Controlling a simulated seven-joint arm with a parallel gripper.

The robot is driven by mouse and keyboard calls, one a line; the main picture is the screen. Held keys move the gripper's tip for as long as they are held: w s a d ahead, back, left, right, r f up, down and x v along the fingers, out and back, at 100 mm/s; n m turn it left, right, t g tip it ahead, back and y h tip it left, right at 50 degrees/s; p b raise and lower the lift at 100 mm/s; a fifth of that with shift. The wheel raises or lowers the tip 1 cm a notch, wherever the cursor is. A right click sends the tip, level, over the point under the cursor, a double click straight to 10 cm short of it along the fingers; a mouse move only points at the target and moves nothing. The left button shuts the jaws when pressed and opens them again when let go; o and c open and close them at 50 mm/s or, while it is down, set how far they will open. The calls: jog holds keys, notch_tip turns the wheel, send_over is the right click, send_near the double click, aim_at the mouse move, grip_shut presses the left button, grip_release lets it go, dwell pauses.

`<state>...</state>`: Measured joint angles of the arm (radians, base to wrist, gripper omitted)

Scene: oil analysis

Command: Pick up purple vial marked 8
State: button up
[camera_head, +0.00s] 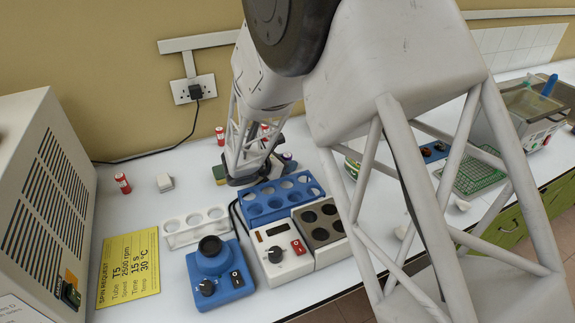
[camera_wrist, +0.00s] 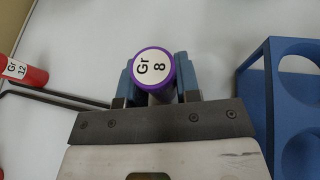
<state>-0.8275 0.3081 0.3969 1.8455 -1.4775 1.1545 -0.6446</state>
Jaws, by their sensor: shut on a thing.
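The purple vial (camera_wrist: 153,70) shows in the wrist view with a white cap label reading "Gr 8" and a purple rim. It stands between the two blue fingers of my gripper (camera_wrist: 153,82), which are shut on it from both sides. In the head view the purple vial (camera_head: 287,156) is only a small dark purple spot beside my gripper (camera_head: 277,170). Most of the vial's body is hidden below its cap and by my gripper.
A blue rack (camera_head: 262,208) with round holes stands close in front; its edge is at right in the wrist view (camera_wrist: 262,95). A red vial labelled "Gr 12" (camera_wrist: 24,72) lies at left. A dark cable runs nearby. A white rack (camera_head: 180,239) and blue device (camera_head: 217,284) stand nearer.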

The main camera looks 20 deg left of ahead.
aim_at(288, 155)
jog(key=shift+r, duration=4.75)
